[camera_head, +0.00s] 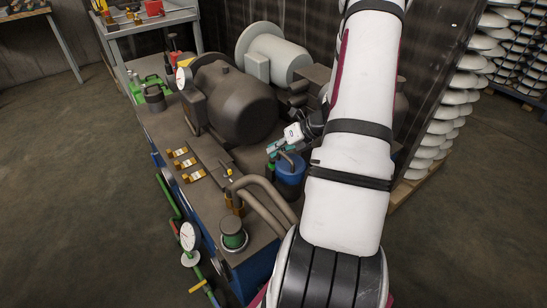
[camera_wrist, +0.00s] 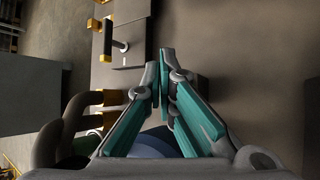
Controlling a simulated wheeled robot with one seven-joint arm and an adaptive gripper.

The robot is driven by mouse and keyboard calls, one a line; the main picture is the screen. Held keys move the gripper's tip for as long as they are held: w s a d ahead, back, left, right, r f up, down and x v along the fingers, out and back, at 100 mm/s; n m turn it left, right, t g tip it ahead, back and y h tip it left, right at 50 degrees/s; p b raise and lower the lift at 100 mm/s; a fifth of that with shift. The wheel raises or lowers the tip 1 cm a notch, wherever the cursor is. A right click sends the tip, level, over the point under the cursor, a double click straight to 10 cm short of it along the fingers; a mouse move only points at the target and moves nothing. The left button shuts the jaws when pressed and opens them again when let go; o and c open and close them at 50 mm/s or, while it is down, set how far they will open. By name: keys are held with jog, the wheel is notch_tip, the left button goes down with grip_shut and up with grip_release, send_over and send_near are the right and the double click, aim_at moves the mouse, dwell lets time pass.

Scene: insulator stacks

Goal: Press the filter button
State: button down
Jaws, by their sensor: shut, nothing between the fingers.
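My gripper (camera_head: 273,148) has teal fingers that meet at their tips. It is empty and hangs over the machine bench, just above and beside a blue canister (camera_head: 287,180) with a dark pipe at its top. In the wrist view, my gripper (camera_wrist: 162,62) points up the picture over a bare brown surface, and a curved blue surface (camera_wrist: 150,147) shows partly behind the fingers. A green-sided cylinder with a dark top (camera_head: 233,236) stands at the bench's front corner. I cannot make out a button clearly or tell which part is the filter. Contact is not visible.
Brown pipes (camera_head: 265,203) curve over the bench front; they show at left in the wrist view (camera_wrist: 70,118). A large dark motor (camera_head: 235,103) stands behind. White insulator stacks (camera_head: 440,130) stand right.

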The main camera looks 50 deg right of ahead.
jog(key=shift+r+p, duration=0.3)
jog(key=shift+r, duration=0.2)
jog(key=shift+r+p, duration=2.1)
jog(key=shift+r, duration=0.45)
